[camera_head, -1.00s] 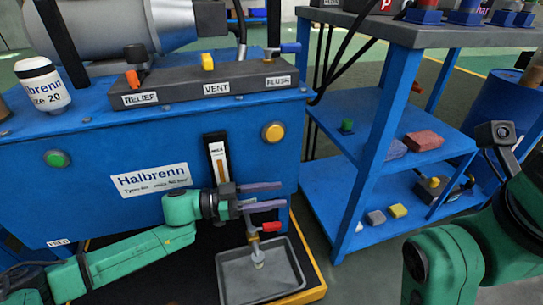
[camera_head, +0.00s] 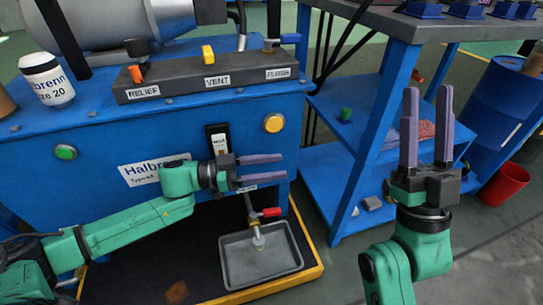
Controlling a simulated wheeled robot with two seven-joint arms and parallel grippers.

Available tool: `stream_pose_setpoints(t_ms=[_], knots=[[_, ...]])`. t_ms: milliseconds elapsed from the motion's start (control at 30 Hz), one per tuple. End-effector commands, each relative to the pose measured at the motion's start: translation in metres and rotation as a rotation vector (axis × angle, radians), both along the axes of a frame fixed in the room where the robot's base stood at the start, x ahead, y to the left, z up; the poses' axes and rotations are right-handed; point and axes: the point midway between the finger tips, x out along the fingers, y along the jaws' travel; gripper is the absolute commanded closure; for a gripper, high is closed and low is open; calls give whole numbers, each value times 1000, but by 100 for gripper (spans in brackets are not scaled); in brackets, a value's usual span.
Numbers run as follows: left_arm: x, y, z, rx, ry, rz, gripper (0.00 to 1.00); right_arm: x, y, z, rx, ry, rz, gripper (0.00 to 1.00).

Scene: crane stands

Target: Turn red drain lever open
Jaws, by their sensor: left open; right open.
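The red drain lever (camera_head: 270,212) sits on a small metal drain valve (camera_head: 256,232) low on the front of the blue machine, above a grey drip tray (camera_head: 232,266). The lever points to the right. My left gripper (camera_head: 282,170) is open and empty, with its two purple fingers pointing right, above the lever in the picture and apart from it. It hides part of the machine's front and the pipe's upper end. My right gripper (camera_head: 427,93) is open and empty, fingers pointing up, in front of the blue shelf.
The blue machine (camera_head: 100,120) carries a dark panel with RELIEF, VENT and FLUSH controls (camera_head: 208,82). The blue shelf (camera_head: 330,170) holds several small items. A red bucket (camera_head: 504,184) and a blue drum (camera_head: 495,105) stand at the right. A yellow-edged platform (camera_head: 308,240) surrounds the tray.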

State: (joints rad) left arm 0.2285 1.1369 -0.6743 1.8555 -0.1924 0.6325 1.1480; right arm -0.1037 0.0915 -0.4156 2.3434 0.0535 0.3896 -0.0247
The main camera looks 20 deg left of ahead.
Motion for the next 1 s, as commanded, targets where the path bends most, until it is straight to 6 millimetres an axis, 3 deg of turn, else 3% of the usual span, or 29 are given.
stream_pose_setpoints(t_ms=[500, 700, 900, 933, 1000], knots=[[0, 0, 22, 0, 1, -1, 45, 39, 17, -95, -63, 330, 34, 50], [0, 0, 24, 0, 1, 0, 45, 42, 19, -110, -71, 375, 38, 50], [0, 0, 24, 0, 1, -1, 45, 42, 19, -111, -72, 377, 39, 50], [0, 0, 24, 0, 1, 0, 53, 42, 19, -111, -72, 377, 39, 50], [-1, -2, 23, -7, 1, 3, 79, 43, 20, -113, -73, 387, 39, 50]])
